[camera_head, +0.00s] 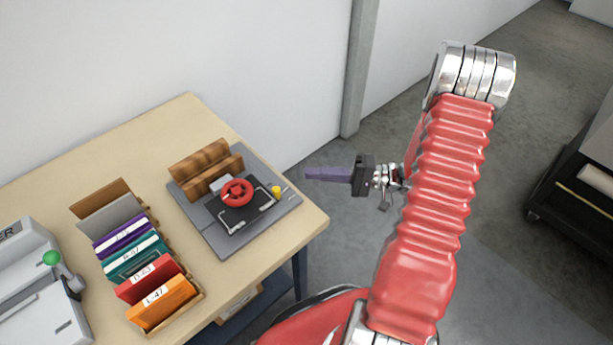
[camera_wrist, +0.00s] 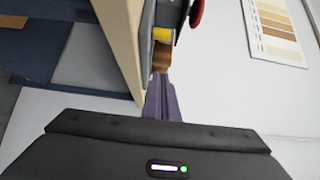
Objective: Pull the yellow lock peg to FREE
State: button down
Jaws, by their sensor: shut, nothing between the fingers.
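The yellow lock peg (camera_head: 276,190) stands at the right side of a grey device (camera_head: 222,243) on the table, beside a red handwheel (camera_head: 237,192). In the wrist view the yellow peg (camera_wrist: 162,35) shows just beyond the fingertips, with a part of the red wheel (camera_wrist: 197,12) to its right. My gripper (camera_head: 308,174) is shut and empty, its purple fingers pointing left toward the peg, a short gap away and off the table's edge. In the wrist view the fingers (camera_wrist: 162,80) point up toward the peg. Any FREE marking is too small to read.
The wooden table (camera_head: 120,135) has its right corner near my gripper. A file box with coloured folders (camera_head: 165,302) stands left of the device, and a grey machine with a green knob (camera_head: 50,258) at far left. A wall and a post (camera_head: 360,70) rise behind.

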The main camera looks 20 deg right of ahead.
aim_at(286, 190)
jog(key=x, duration=0.8)
jog(key=shift+a, duration=0.15)
jog(key=shift+s+a, duration=0.35)
jog(key=shift+s, duration=0.5)
jog(key=shift+s+a, duration=0.3)
jog(key=shift+s, duration=0.6)
